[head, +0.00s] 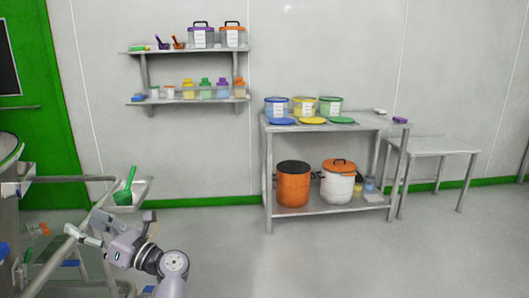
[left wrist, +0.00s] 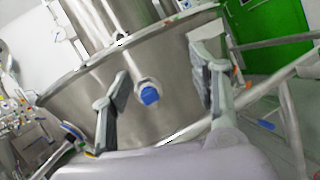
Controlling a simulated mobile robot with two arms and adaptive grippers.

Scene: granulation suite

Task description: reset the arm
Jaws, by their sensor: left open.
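My left arm reaches in at the lower left of the head view, and its gripper (head: 88,228) is open beside the metal railing. In the left wrist view the two fingers of my left gripper (left wrist: 160,95) stand wide apart with nothing between them. Beyond them is a large steel vessel (left wrist: 75,98) with a blue-capped port (left wrist: 149,95). I cannot tell whether a finger touches the railing (head: 60,245). My right gripper does not show in either view.
A green scoop (head: 126,188) rests in a metal tray (head: 142,192) just above my left gripper. A steel table (head: 345,127) with tubs stands at centre right, a bare side table (head: 440,147) beside it. Wall shelves (head: 190,99) hold bottles. The floor (head: 320,255) in front is clear.

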